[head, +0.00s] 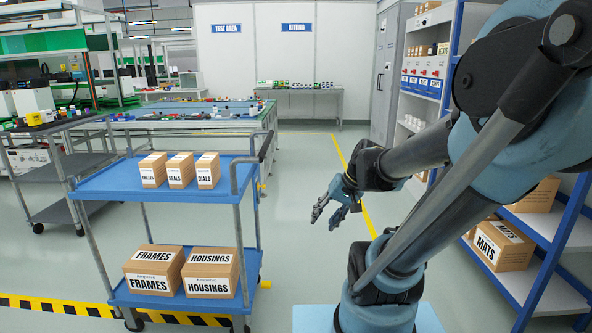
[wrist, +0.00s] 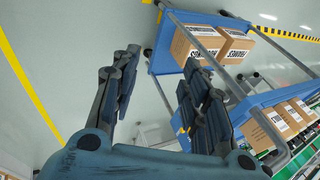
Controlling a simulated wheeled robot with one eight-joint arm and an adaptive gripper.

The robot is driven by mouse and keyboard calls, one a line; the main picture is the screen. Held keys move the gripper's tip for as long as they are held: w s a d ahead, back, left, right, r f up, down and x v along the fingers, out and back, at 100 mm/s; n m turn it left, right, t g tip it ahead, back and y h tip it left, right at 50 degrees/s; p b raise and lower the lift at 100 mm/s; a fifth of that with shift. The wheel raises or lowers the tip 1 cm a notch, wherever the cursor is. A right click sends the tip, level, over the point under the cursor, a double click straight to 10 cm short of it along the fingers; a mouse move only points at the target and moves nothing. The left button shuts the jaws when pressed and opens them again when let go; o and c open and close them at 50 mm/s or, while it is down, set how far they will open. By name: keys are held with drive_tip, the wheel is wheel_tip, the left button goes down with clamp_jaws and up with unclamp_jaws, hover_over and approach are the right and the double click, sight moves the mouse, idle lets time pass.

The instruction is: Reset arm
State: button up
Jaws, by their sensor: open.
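My gripper (head: 327,213) hangs in the air at the middle of the head view, to the right of the blue cart and apart from it. My arm reaches in from the right side, folded above my base. In the wrist view my gripper (wrist: 155,92) shows two dark fingers spread apart, with nothing between them but floor. No object is held.
A two-level blue cart (head: 110,184) stands left, with three small boxes (head: 180,170) on top and larger boxes (head: 210,272) below. Blue-framed shelving (head: 545,250) with boxes stands right. Tables stand behind. Floor between cart and arm is free.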

drive_tip(key=s+d+f+h, duration=0.3)
drive_tip(key=s+d+h, duration=0.2)
drive_tip(key=s+d, duration=0.3)
drive_tip(key=shift+s+d+f+n+g, duration=0.25)
drive_tip(key=shift+s+d+n+g, duration=0.15)
drive_tip(key=shift+d, duration=0.55)
drive_tip(key=shift+w+f, duration=0.2)
drive_tip(key=shift+w, duration=0.3)
